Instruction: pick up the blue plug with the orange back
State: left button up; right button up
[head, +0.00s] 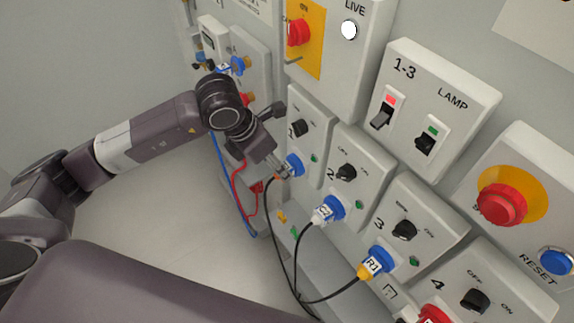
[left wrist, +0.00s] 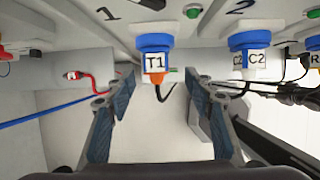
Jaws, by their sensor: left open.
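The blue plug with the orange back (left wrist: 155,62) is labelled T1 and sits in the socket of station 1. In the left wrist view it is upper centre, between the fingertips and slightly beyond them. It also shows in the head view (head: 294,164), partly hidden by my gripper. My left gripper (left wrist: 157,84) is open, with one finger on each side of the plug and visible gaps to both. In the head view the gripper (head: 280,169) is right at station 1. My right gripper is in neither view.
A blue C2 plug (head: 328,211) with a white back sits at station 2, close on the right. A blue R1 plug (head: 376,262) with a yellow back sits at station 3. Black cables hang below. A red plug (left wrist: 74,75) is at the left.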

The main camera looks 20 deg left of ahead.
pick_arm(q)
jog(key=shift+w+d+f+p, duration=0.1)
jog(key=shift+w+f+p, duration=0.4)
jog(key=shift+f+p, duration=0.35)
jog(key=p+x, duration=0.1)
jog(key=x, duration=0.2)
jog(key=shift+w+f, duration=0.1)
jog(key=shift+w, duration=0.05)
jog(key=shift+f, duration=0.15)
jog(key=c, duration=1.3)
jog(key=shift+c, duration=0.2)
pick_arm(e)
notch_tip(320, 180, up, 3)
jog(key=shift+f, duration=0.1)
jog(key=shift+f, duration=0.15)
